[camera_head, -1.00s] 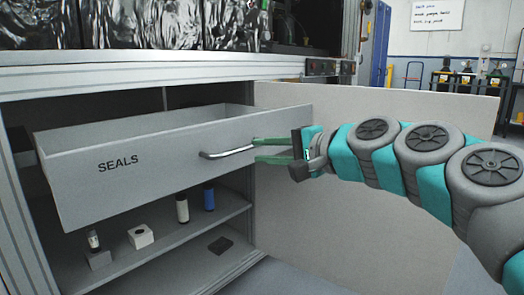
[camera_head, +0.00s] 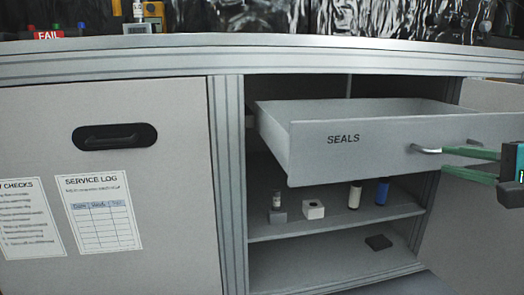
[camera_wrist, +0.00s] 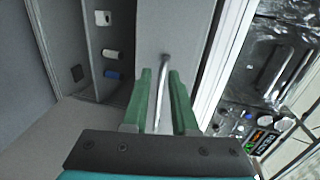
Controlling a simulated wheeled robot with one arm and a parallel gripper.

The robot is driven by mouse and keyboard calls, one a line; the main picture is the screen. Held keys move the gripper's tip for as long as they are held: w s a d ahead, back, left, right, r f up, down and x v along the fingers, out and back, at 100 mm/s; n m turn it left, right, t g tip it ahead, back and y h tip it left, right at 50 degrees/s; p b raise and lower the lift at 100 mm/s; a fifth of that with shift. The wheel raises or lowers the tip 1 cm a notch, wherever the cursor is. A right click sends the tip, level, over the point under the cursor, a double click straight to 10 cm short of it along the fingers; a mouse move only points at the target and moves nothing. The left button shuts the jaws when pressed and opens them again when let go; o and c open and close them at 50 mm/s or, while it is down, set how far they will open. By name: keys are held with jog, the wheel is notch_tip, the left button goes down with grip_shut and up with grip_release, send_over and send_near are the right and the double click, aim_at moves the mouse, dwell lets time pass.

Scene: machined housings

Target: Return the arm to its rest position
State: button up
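My gripper (camera_head: 446,159) is at the right edge of the head view, in front of the grey drawer (camera_head: 310,160) labelled SEALS. Its two green fingers are apart, near the drawer's metal handle (camera_head: 424,150). In the wrist view the handle (camera_wrist: 165,62) runs into the gap between the fingers (camera_wrist: 160,78), with space showing beside it. I cannot tell whether a finger touches it. The drawer is pulled out of the cabinet. Most of my arm is outside the head view.
Below the drawer, a shelf (camera_head: 330,226) holds a white block (camera_head: 313,209), a white cylinder (camera_head: 355,195), a blue cylinder (camera_head: 382,192) and a small vial on a grey block (camera_head: 278,213). A dark flat piece (camera_head: 379,242) lies lower. A closed cabinet door (camera_head: 110,200) is at left.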

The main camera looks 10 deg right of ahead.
jog(key=w+a+f+n+g+y, duration=0.35)
jog(key=a+f+n+g, duration=0.3)
jog(key=a+f, duration=0.75)
jog(key=s+a+f+n+g, duration=0.4)
jog(key=a+f+n, duration=0.1)
jog(key=a+f, duration=0.45)
jog(key=s+a+f+n+g+h, duration=0.2)
jog(key=s+f+n+g+h, duration=0.35)
jog(key=s+f, duration=0.65)
notch_tip(320, 180, up, 15)
jog(key=s+g+y+p, duration=0.1)
jog(key=s+p, duration=0.1)
jog(key=p, duration=1.1)
jog(key=shift+s+d, duration=0.35)
